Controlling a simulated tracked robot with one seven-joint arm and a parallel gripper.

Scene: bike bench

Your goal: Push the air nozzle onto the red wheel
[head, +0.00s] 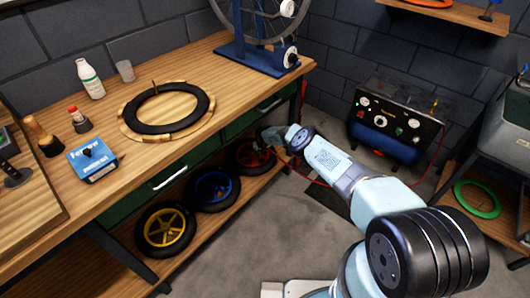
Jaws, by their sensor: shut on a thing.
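The red wheel (243,156) with a black tyre stands on the lower shelf under the bench, at the right end of a row of wheels. My gripper (267,140) is in front of its upper right part and hides some of it. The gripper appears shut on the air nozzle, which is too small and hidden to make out. A thin red hose (318,183) runs from near the gripper to the right. Whether the nozzle touches the wheel cannot be told.
A blue wheel (214,188) and a yellow wheel (165,229) stand left of the red one. The compressor (388,125) stands by the wall at right. The bench's green drawer front (150,192) overhangs the shelf. The grey floor (240,250) in front is clear.

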